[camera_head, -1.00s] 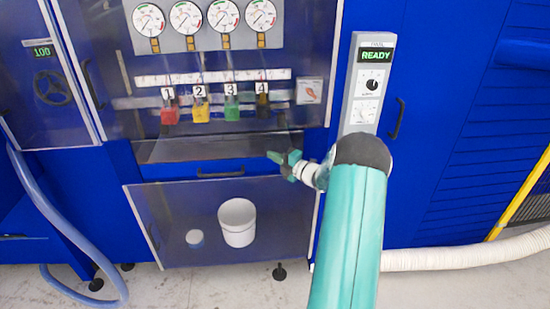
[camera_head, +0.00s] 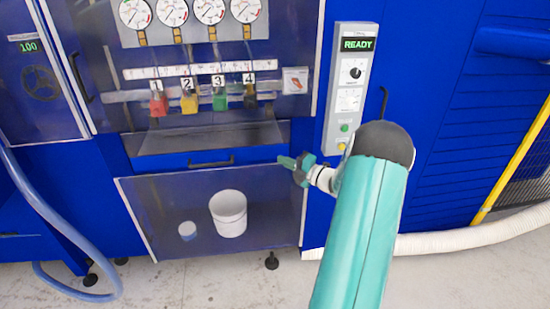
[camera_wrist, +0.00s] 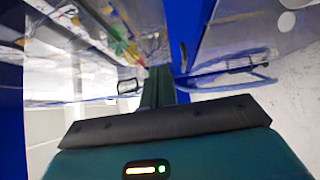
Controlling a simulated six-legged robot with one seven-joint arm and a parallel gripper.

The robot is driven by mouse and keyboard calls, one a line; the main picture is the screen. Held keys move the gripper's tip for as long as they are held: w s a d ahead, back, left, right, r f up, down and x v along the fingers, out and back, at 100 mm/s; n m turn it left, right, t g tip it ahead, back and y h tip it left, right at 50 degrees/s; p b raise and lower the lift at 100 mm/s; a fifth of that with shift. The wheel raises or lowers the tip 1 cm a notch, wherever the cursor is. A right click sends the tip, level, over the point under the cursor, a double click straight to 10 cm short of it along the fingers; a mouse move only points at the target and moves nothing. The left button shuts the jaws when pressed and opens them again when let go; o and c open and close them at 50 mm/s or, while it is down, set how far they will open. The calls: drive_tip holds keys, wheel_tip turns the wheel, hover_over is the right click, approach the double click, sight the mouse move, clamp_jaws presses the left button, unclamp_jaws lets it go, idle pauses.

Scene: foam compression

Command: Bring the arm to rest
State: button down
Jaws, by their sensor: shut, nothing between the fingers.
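My gripper (camera_head: 288,162) is shut and empty. It is at the end of my teal arm, in front of the blue machine (camera_head: 255,165), to the right of the drawer handle (camera_head: 211,162) in the head view. The gripper points left in that view. In the wrist view its teal fingers (camera_wrist: 158,88) show closed together in the middle, with the dark edge of the gripper body below them. Whether the gripper touches the machine front I cannot tell.
A control panel (camera_head: 345,95) reading READY stands above my arm. Numbered coloured valves (camera_head: 189,103) hang under several gauges (camera_head: 172,12). A white bucket (camera_head: 229,214) and a small tub (camera_head: 187,230) sit behind the lower clear door. A white hose (camera_head: 465,235) lies at right.

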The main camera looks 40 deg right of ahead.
drive_tip(key=s+a+r+n+g+y, duration=0.1)
drive_tip(key=a+r+n+g+y, duration=0.2)
drive_tip(key=a+n, duration=0.65)
drive_tip(key=s+a+r+n+g, duration=0.2)
drive_tip(key=a+r+n+g, duration=0.4)
drive_tip(key=a, duration=0.6)
drive_tip(key=s+a+r+n+g+y, duration=0.1)
drive_tip(key=a+n+g+y, duration=0.1)
drive_tip(key=a+n, duration=0.8)
drive_tip(key=s+a+r+n+h, duration=0.2)
drive_tip(key=s+a+n+h, duration=0.1)
drive_tip(key=s+n, duration=0.3)
drive_tip(key=s+a+r+n+h, duration=0.1)
drive_tip(key=s+a+n+h, duration=0.2)
drive_tip(key=s+n, duration=0.3)
drive_tip(key=s+a+r+n+g+h, duration=0.1)
drive_tip(key=s+a+n, duration=0.3)
drive_tip(key=n, duration=1)
drive_tip(key=s+r+h, duration=0.1)
drive_tip(key=s, duration=0.1)
drive_tip(key=shift+s+r+h, duration=0.3)
drive_tip(key=shift+r+h, duration=0.05)
drive_tip(key=shift+h, duration=0.05)
